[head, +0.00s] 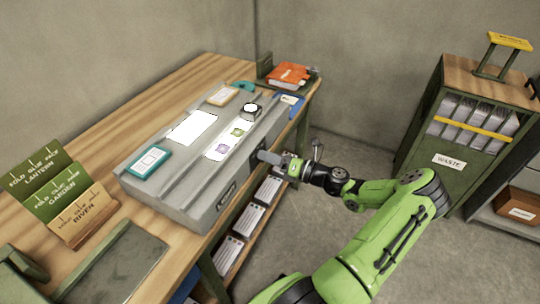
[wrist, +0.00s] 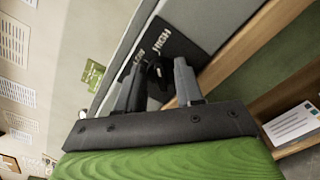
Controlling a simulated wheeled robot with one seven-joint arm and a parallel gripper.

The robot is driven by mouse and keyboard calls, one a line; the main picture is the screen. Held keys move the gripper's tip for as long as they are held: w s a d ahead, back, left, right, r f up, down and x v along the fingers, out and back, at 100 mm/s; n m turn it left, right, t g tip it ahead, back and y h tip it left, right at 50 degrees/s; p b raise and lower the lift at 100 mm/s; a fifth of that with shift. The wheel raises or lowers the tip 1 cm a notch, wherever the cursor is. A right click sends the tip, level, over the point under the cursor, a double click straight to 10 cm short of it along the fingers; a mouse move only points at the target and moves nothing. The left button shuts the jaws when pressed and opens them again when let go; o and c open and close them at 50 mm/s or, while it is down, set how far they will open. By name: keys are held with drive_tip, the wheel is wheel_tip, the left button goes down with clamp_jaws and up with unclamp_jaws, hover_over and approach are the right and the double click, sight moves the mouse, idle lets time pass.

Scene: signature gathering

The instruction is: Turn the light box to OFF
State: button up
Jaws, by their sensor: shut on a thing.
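The light box (head: 185,194) is a long grey case on the wooden table, and its bright white panels (head: 191,129) are lit. A black switch plate on its front face shows in the wrist view (wrist: 190,44), with the white words LOW and HIGH. A dark knob (wrist: 156,71) stands out from this plate between my fingers. My gripper (head: 276,159) is at the front face of the box, and it also shows in the wrist view (wrist: 158,88). It is shut on the knob. No OFF mark is readable, and my fingers hide part of the plate.
Green and tan sorting cards (head: 62,195) stand on the table at left. An orange book (head: 289,75) lies at the far end. Shelves with paper stacks (head: 249,219) are below the tabletop. A green WASTE cabinet (head: 452,150) stands at right, with open floor before it.

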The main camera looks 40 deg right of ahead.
drive_tip(key=n+p, duration=0.1)
drive_tip(key=n, duration=1.1)
drive_tip(key=a+n+p, duration=0.1)
drive_tip(key=n, duration=0.5)
drive_tip(key=shift+s+f+n+p, duration=0.1)
drive_tip(key=shift+s+n+p, duration=0.05)
drive_tip(key=shift+n+p, duration=0.2)
idle(0.4)
drive_tip(key=o, duration=1)
drive_tip(key=p+v, duration=0.1)
drive_tip(key=v, duration=1.4)
drive_tip(key=shift+s, duration=0.4)
drive_tip(key=shift+d+n, duration=0.1)
drive_tip(key=shift+n, duration=0.15)
